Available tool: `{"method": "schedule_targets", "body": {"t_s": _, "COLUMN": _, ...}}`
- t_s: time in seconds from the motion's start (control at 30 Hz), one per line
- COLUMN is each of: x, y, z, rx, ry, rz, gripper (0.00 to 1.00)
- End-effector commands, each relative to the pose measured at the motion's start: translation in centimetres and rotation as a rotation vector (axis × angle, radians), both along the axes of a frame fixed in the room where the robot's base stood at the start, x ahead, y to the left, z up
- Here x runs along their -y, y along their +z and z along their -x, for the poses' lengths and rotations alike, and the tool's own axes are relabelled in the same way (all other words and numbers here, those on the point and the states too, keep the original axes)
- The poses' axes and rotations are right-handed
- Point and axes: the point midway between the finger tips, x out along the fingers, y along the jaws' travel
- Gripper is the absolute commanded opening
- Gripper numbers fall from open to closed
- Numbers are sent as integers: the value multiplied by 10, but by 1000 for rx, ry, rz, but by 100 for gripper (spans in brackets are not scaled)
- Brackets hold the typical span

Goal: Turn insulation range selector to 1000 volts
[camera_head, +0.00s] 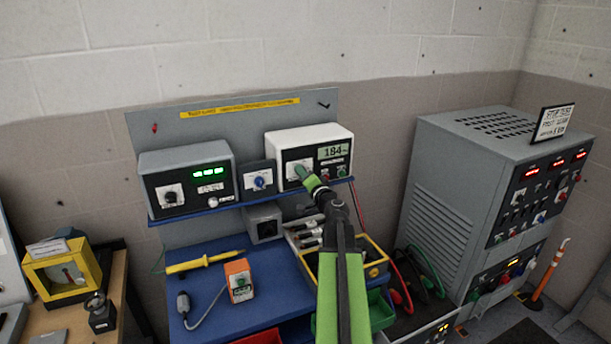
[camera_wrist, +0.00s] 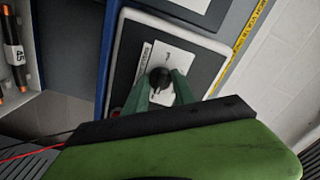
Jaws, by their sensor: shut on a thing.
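The insulation tester is a white box (camera_head: 272,146) on the blue shelf, with a lit display (camera_head: 333,151) that seems to read 184. Its range selector is a black round knob (camera_wrist: 160,78) on a white label plate (camera_wrist: 166,62) in the wrist view. My gripper (camera_head: 302,172) reaches the left part of the tester's face and covers the knob in the head view. In the wrist view its two green fingers (camera_wrist: 160,88) are shut on the knob, one on each side. The label's markings are too small to read, so the selector's setting cannot be told.
A grey box with a green display (camera_head: 209,172) and a small box with a blue knob (camera_head: 260,181) stand left of the tester. Bins (camera_head: 373,270) lie below my arm. A large grey cabinet (camera_head: 446,190) stands at right.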

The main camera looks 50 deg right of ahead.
Motion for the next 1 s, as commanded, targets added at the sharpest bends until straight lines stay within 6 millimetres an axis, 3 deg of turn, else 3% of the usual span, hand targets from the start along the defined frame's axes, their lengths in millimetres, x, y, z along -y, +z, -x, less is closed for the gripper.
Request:
{"method": "schedule_targets", "body": {"t_s": 0.63, "x": 1, "y": -1, "z": 1, "rx": 19, "ry": -3, "rz": -49, "gripper": 0}}
{"method": "schedule_targets", "body": {"t_s": 0.67, "x": 1, "y": -1, "z": 1, "rx": 19, "ry": -3, "rz": -49, "gripper": 33}}
{"method": "schedule_targets", "body": {"t_s": 0.7, "x": 1, "y": 0, "z": 1, "rx": 19, "ry": -3, "rz": -49, "gripper": 38}}
{"method": "schedule_targets", "body": {"t_s": 0.83, "x": 0, "y": 0, "z": 1, "rx": 20, "ry": -1, "rz": -49, "gripper": 54}}
{"method": "schedule_targets", "body": {"t_s": 1.0, "x": 0, "y": 0, "z": 0, "rx": 20, "ry": -1, "rz": -49, "gripper": 54}}
